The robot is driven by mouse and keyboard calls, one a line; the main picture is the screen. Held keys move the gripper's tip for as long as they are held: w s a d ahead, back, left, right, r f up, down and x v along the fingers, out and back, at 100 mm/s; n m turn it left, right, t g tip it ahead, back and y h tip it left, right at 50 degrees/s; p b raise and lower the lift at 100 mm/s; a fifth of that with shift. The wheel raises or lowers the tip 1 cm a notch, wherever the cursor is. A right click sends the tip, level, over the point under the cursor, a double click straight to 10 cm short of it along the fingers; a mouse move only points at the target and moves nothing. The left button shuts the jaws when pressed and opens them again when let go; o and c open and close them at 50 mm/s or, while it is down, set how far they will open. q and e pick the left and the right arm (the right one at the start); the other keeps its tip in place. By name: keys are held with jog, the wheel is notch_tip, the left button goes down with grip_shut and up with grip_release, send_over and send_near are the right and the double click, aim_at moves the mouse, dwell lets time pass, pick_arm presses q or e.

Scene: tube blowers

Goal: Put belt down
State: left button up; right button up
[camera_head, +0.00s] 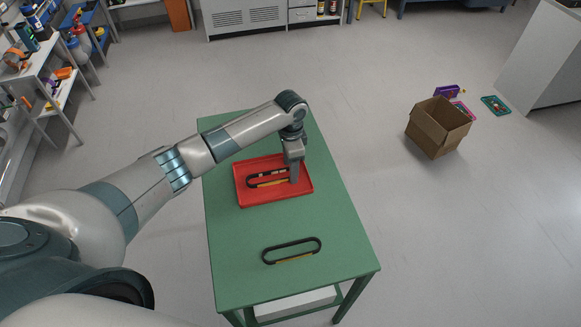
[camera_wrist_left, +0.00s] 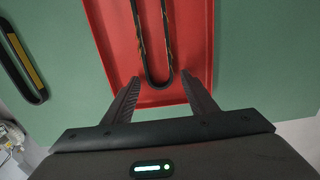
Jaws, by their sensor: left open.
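My left gripper (camera_head: 294,179) is over the right part of the tray, at the belt's right end. In the left wrist view the gripper (camera_wrist_left: 161,80) is open, with its fingertips apart on either side of the belt's rounded end (camera_wrist_left: 158,86). No contact between fingers and belt shows. A second black and yellow belt (camera_head: 292,260) lies on the green table in front of the tray. My right gripper is not in view.
The green table (camera_head: 235,275) is clear around the second belt. An open cardboard box (camera_head: 436,137) stands on the floor to the right, with small colourful items beside it. Shelves with tools stand at the far left. Cabinets line the back.

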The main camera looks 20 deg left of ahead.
pick_arm(q)
notch_tip(320, 180, up, 12)
jog(key=b, duration=0.3)
jog(key=shift+f, duration=0.25)
dwell(0.7)
dwell(0.6)
